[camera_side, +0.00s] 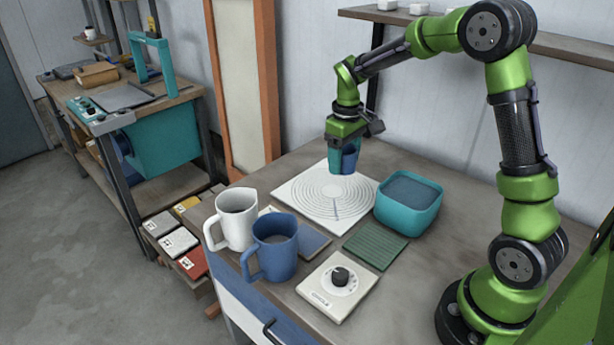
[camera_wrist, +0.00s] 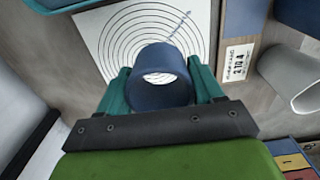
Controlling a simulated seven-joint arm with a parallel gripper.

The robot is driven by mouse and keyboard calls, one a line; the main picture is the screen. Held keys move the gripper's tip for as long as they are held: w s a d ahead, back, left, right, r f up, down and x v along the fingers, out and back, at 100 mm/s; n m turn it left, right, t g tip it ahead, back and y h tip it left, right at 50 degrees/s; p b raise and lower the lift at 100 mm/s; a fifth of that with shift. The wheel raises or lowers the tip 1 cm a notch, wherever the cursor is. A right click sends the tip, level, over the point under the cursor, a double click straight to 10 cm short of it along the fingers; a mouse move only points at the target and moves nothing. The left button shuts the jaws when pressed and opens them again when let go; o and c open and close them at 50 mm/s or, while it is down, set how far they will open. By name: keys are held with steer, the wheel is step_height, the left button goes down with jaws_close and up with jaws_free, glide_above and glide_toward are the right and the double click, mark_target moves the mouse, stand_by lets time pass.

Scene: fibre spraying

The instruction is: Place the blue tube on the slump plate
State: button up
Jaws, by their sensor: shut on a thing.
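The blue tube (camera_wrist: 160,88) is in my gripper (camera_wrist: 162,95), between its two teal fingers, in the wrist view. I see down through its open bore to a white surface. In the side view the tube (camera_side: 349,159) is partly hidden by my gripper (camera_side: 344,160) and hangs upright above the slump plate. The slump plate (camera_side: 305,201) is a white square sheet with dark concentric rings and a scale line. It lies flat on the bench and also shows in the wrist view (camera_wrist: 95,32). Whether the tube's lower end touches the plate I cannot tell.
A teal tub (camera_side: 408,201) stands right of the plate. A white mug (camera_side: 235,218) and a blue mug (camera_side: 273,248) stand at the front left. A green ribbed mat (camera_side: 375,244) and a white dial box (camera_side: 338,287) lie in front. Bare bench lies behind the tub.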

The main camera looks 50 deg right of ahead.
steer(key=w+d, duration=0.3)
steer(key=w, duration=0.2)
glide_above(332, 191)
step_height(332, 191, down, 7)
steer(key=shift+r, duration=0.1)
steer(key=shift+f, duration=2.05)
steer(key=shift+f, duration=0.15)
steer(key=o, duration=1.1)
steer(key=shift+c, duration=0.2)
